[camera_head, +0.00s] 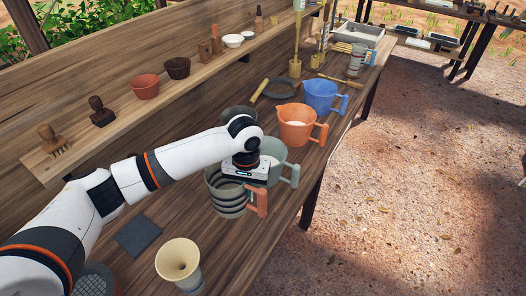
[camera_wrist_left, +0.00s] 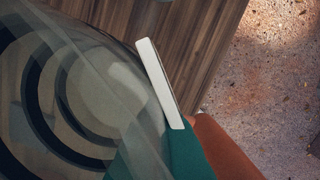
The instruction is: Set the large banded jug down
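The large banded jug (camera_head: 226,200), grey with dark bands and an orange handle (camera_head: 262,203), is upright at the near part of the bench. I cannot tell whether its base touches the wood. My left gripper (camera_head: 246,172) is at its upper right side, and its body hides part of the rim; the fingers are hidden there. In the left wrist view the banded jug (camera_wrist_left: 50,100) fills the left side. One pale finger (camera_wrist_left: 160,85) lies against or close to its wall, with the orange handle (camera_wrist_left: 222,150) and a teal part beside it. The other finger is not distinguishable. My right gripper is out of view.
A pale green jug (camera_head: 274,151) stands close behind the gripper. An orange jug (camera_head: 297,126) and a blue jug (camera_head: 321,96) stand farther back. A cream vase (camera_head: 178,259) and a dark tile (camera_head: 137,235) are nearer. The bench edge runs close to the jugs' right.

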